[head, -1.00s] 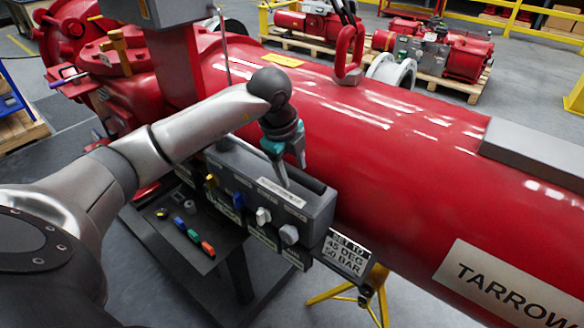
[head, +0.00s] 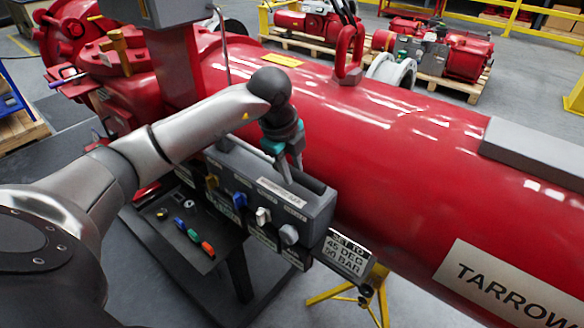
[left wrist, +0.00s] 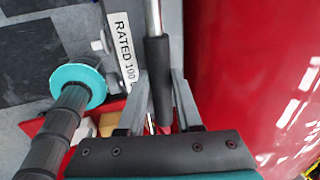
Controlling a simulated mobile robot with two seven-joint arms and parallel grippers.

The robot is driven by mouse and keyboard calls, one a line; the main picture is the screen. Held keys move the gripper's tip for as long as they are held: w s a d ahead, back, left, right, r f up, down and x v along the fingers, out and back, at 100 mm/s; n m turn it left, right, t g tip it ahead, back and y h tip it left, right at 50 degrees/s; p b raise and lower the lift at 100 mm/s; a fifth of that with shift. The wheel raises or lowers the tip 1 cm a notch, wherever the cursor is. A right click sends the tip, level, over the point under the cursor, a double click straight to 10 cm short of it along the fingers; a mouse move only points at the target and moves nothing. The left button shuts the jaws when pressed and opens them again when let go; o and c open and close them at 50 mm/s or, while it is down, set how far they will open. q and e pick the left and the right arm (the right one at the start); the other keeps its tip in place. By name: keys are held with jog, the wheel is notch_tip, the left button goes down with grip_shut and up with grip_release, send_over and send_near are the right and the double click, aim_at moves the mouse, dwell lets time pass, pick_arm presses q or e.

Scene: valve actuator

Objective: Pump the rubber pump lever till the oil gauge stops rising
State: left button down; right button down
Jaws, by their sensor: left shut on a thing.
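The pump lever, a metal rod with a black rubber grip (left wrist: 157,80), runs down the middle of the left wrist view. My left gripper (left wrist: 158,110) is shut on it, with one grey finger on each side of the rubber. In the head view my left gripper (head: 289,168) points down over the top of the grey control box (head: 310,212). My right gripper is not in view.
The box front carries a blue knob (head: 240,200), a white knob (head: 263,216) and other knobs. A small black tray (head: 205,245) with coloured pieces sits below left. A SET TO sign (head: 346,255) stands at right. The big red cylinder (head: 400,140) lies close behind.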

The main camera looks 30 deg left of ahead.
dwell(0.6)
pick_arm(q)
jog(key=r+h+p, duration=0.1)
jog(key=r+p, duration=0.1)
jog(key=r, duration=0.1)
jog(key=a+r+h+p, duration=0.1)
jog(key=r+h+p, duration=0.1)
jog(key=r, duration=0.1)
jog(key=a+r+h+p, duration=0.1)
jog(key=r+p, duration=0.1)
jog(key=r, duration=0.1)
jog(key=shift+w+a+r+n+h+p, duration=0.15)
jog(key=shift+a+r+n+h+p, duration=0.1)
jog(key=shift+r+n+h+p, duration=0.1)
jog(key=shift+a+r+h, duration=0.3)
jog(key=shift+r+h, duration=0.05)
jog(key=shift+r, duration=0.2)
jog(key=c, duration=1)
grip_release()
jog(key=o, duration=0.4)
jog(key=shift+f, duration=0.15)
